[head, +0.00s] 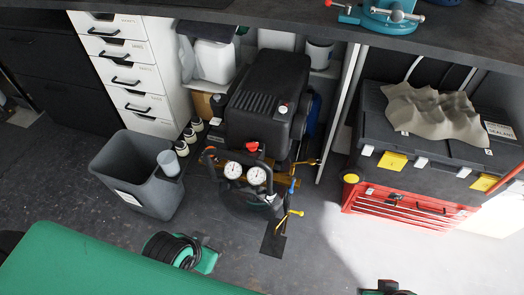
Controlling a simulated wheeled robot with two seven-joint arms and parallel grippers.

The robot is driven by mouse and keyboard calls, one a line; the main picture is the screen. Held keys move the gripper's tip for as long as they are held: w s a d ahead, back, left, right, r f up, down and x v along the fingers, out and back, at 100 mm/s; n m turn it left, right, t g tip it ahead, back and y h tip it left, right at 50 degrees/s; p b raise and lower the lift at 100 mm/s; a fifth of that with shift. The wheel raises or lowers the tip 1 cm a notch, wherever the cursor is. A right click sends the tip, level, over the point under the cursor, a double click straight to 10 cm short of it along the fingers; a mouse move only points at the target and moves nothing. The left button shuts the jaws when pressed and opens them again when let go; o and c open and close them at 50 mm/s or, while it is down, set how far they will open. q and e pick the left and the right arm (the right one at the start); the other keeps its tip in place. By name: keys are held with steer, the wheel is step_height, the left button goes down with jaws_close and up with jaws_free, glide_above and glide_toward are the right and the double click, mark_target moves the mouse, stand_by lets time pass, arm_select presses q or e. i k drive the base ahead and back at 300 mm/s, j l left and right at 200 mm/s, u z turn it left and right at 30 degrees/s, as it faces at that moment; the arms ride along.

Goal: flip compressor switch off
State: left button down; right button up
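The black compressor (262,95) stands on the floor under the workbench, between the white drawers and the black toolbox. A small red and white part (283,109) sits on its black top housing; I cannot tell its position at this size. A red knob (252,147) is at the front, above two round white gauges (244,172). A dark handle curves around the gauges. Neither of my grippers shows clearly in the head view.
A grey bin (138,172) stands left of the compressor. A black toolbox (430,145) on a red drawer chest (405,208) stands to the right. A coiled black hose (172,250) lies in front, beside a green surface (110,268). The floor right of it is mostly clear.

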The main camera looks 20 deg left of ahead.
mark_target(252, 146)
steer(key=i+l+u, duration=0.15)
steer(key=l, duration=0.35)
steer(key=i+l+u, duration=0.2)
steer(key=l, duration=0.25)
steer(key=i+l+u, duration=0.15)
steer(key=l, duration=0.4)
steer(key=l+u, duration=0.2)
steer(key=l, duration=0.3)
